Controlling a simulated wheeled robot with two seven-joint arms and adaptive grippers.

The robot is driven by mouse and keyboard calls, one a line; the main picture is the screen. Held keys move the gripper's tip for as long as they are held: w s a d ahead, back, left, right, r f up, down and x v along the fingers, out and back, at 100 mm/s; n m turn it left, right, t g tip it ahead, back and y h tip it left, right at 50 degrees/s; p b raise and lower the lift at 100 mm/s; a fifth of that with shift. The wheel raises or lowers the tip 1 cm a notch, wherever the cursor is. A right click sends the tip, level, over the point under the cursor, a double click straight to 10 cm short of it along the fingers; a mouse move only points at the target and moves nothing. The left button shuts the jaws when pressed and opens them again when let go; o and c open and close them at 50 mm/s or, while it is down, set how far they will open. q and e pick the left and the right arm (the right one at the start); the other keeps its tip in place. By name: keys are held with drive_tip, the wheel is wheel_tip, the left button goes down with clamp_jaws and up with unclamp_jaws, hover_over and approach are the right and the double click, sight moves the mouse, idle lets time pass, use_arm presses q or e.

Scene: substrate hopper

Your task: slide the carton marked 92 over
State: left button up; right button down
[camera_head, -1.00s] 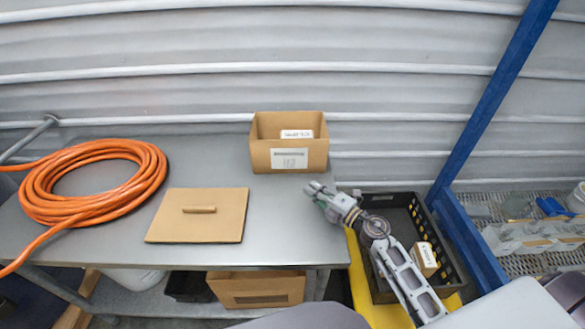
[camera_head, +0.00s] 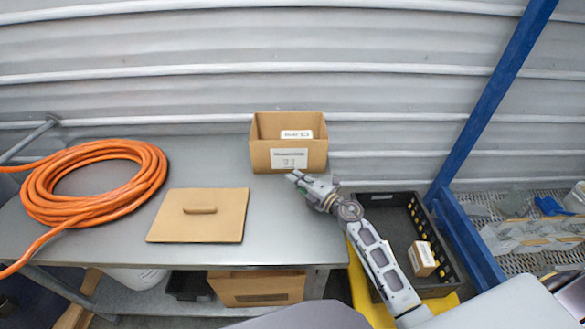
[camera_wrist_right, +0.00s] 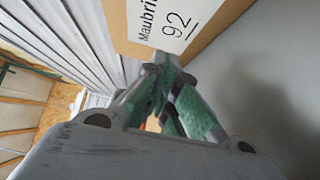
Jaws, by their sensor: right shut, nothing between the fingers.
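The carton marked 92 (camera_head: 263,158) is an open-topped brown box with a white label, standing upright at the back right of the grey metal table (camera_head: 215,255). A small white-labelled item (camera_head: 297,134) shows inside it. In the right wrist view the carton (camera_wrist_right: 205,42) fills the top, and its label reads "92". My right gripper (camera_head: 293,176) is shut and empty, just in front of the carton's front face, near its lower edge. In the wrist view its green-padded fingers (camera_wrist_right: 160,72) reach up close to the carton's label; I cannot tell whether they touch. My left gripper is not in view.
A flat brown lid with a handle (camera_head: 198,228) lies at the table's front middle. A coiled orange hose (camera_head: 150,180) lies on the left. A black crate (camera_head: 452,262) holding a small box (camera_head: 421,259) stands right of the table. Bare tabletop lies left of the carton.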

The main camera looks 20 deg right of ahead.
sight(293, 161)
drive_tip(key=shift+x, duration=0.85)
drive_tip(key=shift+w+d, duration=0.25)
drive_tip(key=shift+w, duration=0.7)
drive_tip(key=shift+w+d, duration=0.3)
drive_tip(key=shift+w, duration=0.7)
drive_tip(key=shift+w, duration=0.1)
drive_tip(key=shift+w+d, duration=0.2)
drive_tip(key=shift+w, duration=0.45)
drive_tip(key=shift+w+d, duration=0.25)
drive_tip(key=shift+w, duration=0.35)
drive_tip(key=shift+w+d, duration=0.2)
drive_tip(key=shift+w, duration=0.45)
